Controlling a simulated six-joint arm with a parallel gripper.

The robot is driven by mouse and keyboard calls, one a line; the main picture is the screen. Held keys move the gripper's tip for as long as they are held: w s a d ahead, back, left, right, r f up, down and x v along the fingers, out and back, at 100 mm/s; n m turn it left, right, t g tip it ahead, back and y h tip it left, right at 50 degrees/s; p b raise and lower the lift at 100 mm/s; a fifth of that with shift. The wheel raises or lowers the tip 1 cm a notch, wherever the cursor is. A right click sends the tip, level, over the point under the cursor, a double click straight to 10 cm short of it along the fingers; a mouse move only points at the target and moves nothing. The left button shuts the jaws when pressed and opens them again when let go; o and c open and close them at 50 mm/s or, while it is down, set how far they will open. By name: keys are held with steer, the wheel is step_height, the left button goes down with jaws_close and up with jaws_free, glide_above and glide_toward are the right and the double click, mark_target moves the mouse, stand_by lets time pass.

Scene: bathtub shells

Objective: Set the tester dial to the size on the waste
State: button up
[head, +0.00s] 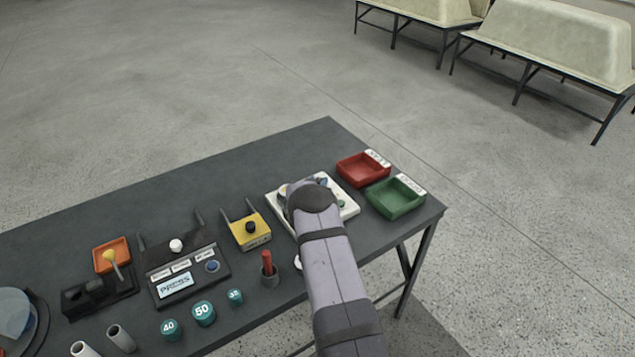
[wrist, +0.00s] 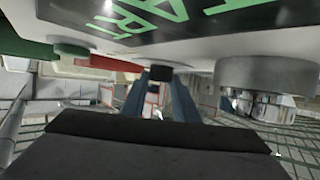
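A white tester panel (head: 351,209) lies near the right end of the table, partly hidden under my arm in the head view. In the wrist view its white face (wrist: 225,48) fills the top, very close, with a dark screen (wrist: 140,22) of green letters, a green button (wrist: 70,51), a grey round part (wrist: 265,75) and a small black knob (wrist: 160,73). My gripper (wrist: 162,85) has two bluish fingers, apart, one on each side of the black knob. Whether they touch it is unclear. The head view hides the fingertips. No waste with a readable size can be singled out.
Red (head: 361,170) and green (head: 397,198) trays stand right of the panel. A yellow box (head: 248,232), a dark cup with a red handle (head: 268,269) and a dark press unit (head: 189,277) stand left. Teal caps (head: 204,313) marked with numbers line the front.

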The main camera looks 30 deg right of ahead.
steer(key=shift+d+n+t+y+b, duration=0.2)
steer(key=shift+n+t+y+b, duration=0.15)
steer(key=shift+b, duration=0.35)
steer(key=shift+n+t+y+b, duration=0.25)
steer(key=shift+n+t+b, duration=0.15)
steer(key=shift+b, duration=0.25)
steer(key=shift+d+r+n+t+y+b, duration=0.15)
steer(key=shift+n+t+y+b, duration=0.2)
steer(key=shift+n+y+b, duration=0.5)
steer(key=o, duration=1.1)
steer(key=shift+s, duration=0.1)
steer(key=shift+c, duration=0.2)
steer(key=shift+s+a, duration=0.15)
steer(key=shift+a, duration=0.05)
steer(key=shift+b+v, duration=1.05)
steer(key=shift+v, duration=2.5)
